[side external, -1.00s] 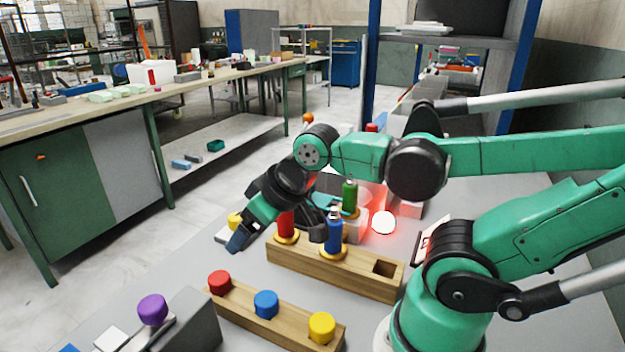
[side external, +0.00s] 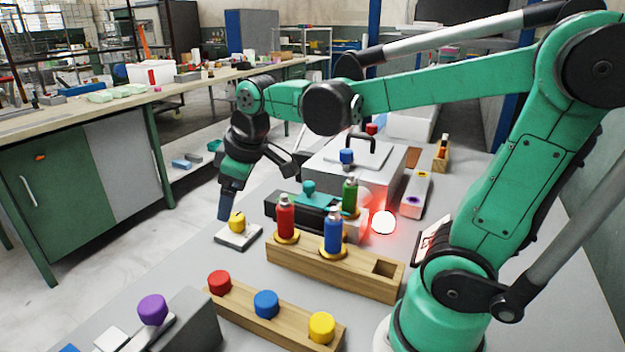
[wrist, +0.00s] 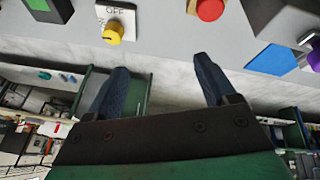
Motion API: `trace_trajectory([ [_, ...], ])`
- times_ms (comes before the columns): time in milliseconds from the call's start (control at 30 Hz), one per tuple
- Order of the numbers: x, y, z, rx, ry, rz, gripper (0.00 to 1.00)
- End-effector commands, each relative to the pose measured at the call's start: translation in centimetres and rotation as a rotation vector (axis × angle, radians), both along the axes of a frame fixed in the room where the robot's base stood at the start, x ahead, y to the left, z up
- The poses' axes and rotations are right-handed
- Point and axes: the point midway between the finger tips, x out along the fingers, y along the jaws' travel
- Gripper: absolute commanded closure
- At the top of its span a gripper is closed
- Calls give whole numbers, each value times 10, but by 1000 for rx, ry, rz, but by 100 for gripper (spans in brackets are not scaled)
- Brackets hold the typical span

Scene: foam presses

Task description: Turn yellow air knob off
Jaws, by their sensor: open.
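The yellow knob (side external: 237,222) stands on a small white plate (side external: 247,240) near the table's far left edge. In the wrist view the yellow knob (wrist: 113,32) is at the upper left, with its white plate (wrist: 127,13) lettered "OFF" beside it. My gripper (side external: 224,205) points down, its fingertip just left of and above the knob in the side view. In the wrist view my gripper (wrist: 160,68) has its two blue fingers apart with nothing between them. The knob lies beyond the left fingertip, not between the fingers. I cannot tell the knob's exact setting.
A wooden rack (side external: 330,272) with red and blue bottles stands right of the knob. A wooden block (side external: 250,308) with red, blue and yellow buttons is nearer. A purple knob (side external: 153,309) is at front left. A glowing white ball (side external: 383,222) sits behind the rack.

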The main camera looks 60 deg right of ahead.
Motion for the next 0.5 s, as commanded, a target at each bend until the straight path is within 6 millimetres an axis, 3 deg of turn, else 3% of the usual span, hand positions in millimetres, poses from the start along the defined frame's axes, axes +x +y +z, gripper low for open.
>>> trace_trajectory([
  [167,42,-30,-9,-72,149,196,22],
  [300,68,-54,-29,-97,259,363,22],
  [500,87,-81,-61,-95,365,552,22],
])
